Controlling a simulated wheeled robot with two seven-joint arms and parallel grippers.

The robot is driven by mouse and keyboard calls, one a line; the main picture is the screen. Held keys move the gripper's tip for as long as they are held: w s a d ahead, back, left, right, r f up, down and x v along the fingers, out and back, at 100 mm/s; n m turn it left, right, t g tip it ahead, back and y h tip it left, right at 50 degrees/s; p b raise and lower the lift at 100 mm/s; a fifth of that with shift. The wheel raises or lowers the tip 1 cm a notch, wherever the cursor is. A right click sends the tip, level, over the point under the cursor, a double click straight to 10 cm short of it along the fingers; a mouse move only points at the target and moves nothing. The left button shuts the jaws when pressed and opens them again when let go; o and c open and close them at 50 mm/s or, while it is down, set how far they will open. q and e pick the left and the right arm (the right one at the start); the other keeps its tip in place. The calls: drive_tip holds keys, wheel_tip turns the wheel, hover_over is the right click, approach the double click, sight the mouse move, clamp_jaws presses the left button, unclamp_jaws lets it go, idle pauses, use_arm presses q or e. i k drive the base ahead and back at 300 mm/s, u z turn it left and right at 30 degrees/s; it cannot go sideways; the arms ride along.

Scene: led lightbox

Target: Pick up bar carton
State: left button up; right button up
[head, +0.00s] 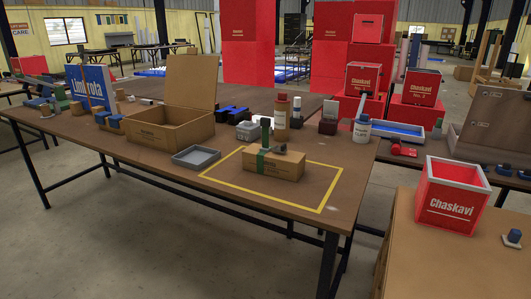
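A closed brown carton (273,166) sits on the wooden table inside a yellow outlined rectangle (318,209). It has a green band on its front and small dark print; it is likely the bar carton, but the print is too small to read. A dark green upright piece and a grey piece (279,149) show at its top. A larger brown box (168,137) with its lid raised stands further left on the same table. Neither of my grippers is in view.
A grey tray (196,157) lies just left of the yellow outline. A red Chaskavi bin (449,197) is on a separate surface at right. The outline's right part is clear.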

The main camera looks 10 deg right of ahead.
sight(290, 166)
drive_tip(key=k, duration=0.6)
drive_tip(key=u, duration=0.7)
drive_tip(key=i, duration=0.65)
drive_tip(key=u, duration=0.45)
drive_tip(key=i, duration=0.9)
drive_tip(key=z, duration=0.8)
drive_tip(key=i, duration=0.45)
drive_tip(key=z, duration=0.45)
